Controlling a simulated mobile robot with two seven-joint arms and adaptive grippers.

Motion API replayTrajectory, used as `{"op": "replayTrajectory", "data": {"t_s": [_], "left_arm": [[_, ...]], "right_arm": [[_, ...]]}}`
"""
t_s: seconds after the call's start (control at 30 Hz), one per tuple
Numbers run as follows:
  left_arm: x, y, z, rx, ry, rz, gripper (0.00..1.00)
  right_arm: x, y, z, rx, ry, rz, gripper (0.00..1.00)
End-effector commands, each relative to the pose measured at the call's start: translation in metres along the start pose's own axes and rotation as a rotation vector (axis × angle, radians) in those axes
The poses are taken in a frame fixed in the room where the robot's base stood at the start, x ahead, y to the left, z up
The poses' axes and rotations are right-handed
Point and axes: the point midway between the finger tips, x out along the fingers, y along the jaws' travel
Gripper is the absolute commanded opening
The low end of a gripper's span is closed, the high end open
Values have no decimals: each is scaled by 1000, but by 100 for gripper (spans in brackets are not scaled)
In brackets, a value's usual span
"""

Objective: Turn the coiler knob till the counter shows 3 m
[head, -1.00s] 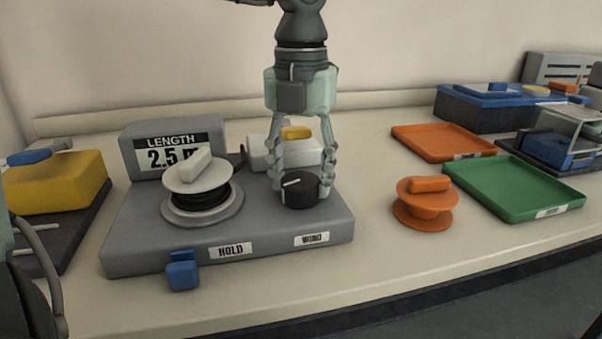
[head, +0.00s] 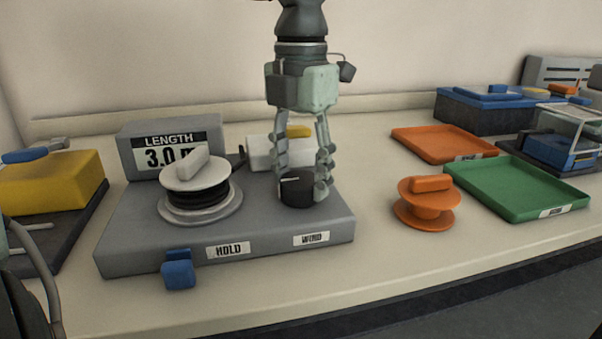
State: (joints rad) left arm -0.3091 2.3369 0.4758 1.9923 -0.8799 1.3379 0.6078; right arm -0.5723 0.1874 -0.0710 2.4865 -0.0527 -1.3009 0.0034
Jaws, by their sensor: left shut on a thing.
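The grey coiler base (head: 125,250) stands on the bench. Its LENGTH counter (head: 165,155) reads 3.0, with the unit partly hidden behind the spool's handle. The white-flanged spool (head: 190,177) has dark cord wound on it. My left gripper (head: 301,190) points down over the base's right part and is shut on the black coiler knob (head: 299,193), a finger on each side. The knob's white pointer line shows on its top, near the WIND label (head: 311,238). My right gripper is not in view.
A blue lever (head: 178,272) is at the base's front by the HOLD label (head: 228,250). An orange spool (head: 427,203) stands to the right, beside the green tray (head: 520,190) and orange tray (head: 440,145). A yellow block (head: 55,182) is left. The front bench strip is clear.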

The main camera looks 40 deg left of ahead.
Motion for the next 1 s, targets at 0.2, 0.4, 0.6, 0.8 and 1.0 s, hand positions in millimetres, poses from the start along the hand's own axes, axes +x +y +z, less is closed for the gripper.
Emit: {"op": "replayTrajectory", "data": {"t_s": [0.2, 0.4, 0.6, 0.8, 1.0], "left_arm": [[0, 0, 0, -1, 1, 0, 71], [0, 0, 0, -2, 1, 0, 71], [-7, 0, 1, -3, -2, 0, 71], [-43, 0, 1, -4, -5, 2, 71], [-86, 0, 1, -3, -3, 2, 71]], "right_arm": [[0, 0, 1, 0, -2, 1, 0], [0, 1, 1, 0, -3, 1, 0], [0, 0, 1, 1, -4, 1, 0], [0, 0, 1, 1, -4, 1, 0], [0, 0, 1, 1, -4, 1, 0]]}}
